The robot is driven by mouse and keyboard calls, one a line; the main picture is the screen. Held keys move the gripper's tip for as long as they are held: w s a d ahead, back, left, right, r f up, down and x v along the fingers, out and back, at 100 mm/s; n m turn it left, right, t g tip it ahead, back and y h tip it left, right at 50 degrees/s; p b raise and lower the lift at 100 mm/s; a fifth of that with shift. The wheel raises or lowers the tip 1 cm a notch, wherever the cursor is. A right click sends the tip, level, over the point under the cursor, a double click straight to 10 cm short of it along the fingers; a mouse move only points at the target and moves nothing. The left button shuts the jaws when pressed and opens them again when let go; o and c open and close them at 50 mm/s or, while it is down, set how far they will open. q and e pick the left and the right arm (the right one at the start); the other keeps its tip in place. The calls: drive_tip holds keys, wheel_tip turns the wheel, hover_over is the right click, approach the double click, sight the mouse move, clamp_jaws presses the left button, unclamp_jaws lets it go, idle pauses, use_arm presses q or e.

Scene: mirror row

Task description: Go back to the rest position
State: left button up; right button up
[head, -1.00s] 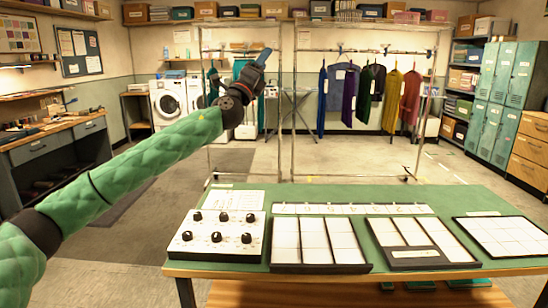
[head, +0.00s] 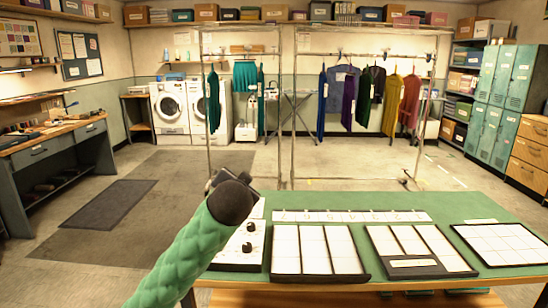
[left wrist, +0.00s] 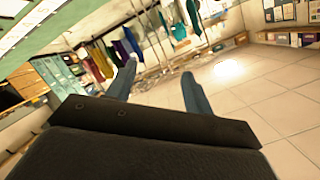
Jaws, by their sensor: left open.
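My left arm comes in from the bottom in the head view, and its dark wrist (head: 232,200) covers part of the control panel at the table's left end. The gripper itself is mostly hidden behind that wrist. In the left wrist view my left gripper (left wrist: 160,85) shows two blue-grey fingers held apart with nothing between them. That view is tilted and looks over the floor towards the hanging garments. My right gripper is not in either view.
A green table (head: 440,204) stands in front with a knob panel (head: 240,258), black-framed trays (head: 318,278) and a label strip. Metal garment racks (head: 292,120) stand behind it. A workbench (head: 60,150) is at left, lockers (head: 500,90) at right. The floor between is open.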

use_arm(q)
drive_tip(key=s+a+f+n+g+h+p, duration=0.1)
drive_tip(key=s+a+f+n+g+p, duration=0.15)
drive_tip(key=s+f, duration=0.9)
drive_tip(key=s+a+f+n+g+h+p, duration=0.1)
drive_tip(key=s+f+g, duration=0.3)
drive_tip(key=s+f, duration=0.75)
drive_tip(key=s+a+f+n+g+h+p, duration=0.15)
drive_tip(key=s+f+g, duration=0.25)
drive_tip(key=s+f, duration=0.8)
drive_tip(key=s+f+g+p, duration=0.2)
drive_tip(key=s+f, duration=0.5)
drive_tip(key=s, duration=0.5)
drive_tip(key=shift+s+d+y, duration=0.15)
drive_tip(key=shift+d+y, duration=0.05)
drive_tip(key=shift+y, duration=0.25)
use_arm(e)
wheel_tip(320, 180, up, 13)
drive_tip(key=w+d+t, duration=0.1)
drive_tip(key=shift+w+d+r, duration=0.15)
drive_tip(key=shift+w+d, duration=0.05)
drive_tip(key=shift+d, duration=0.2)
use_arm(q)
drive_tip(key=shift+g, duration=0.25)
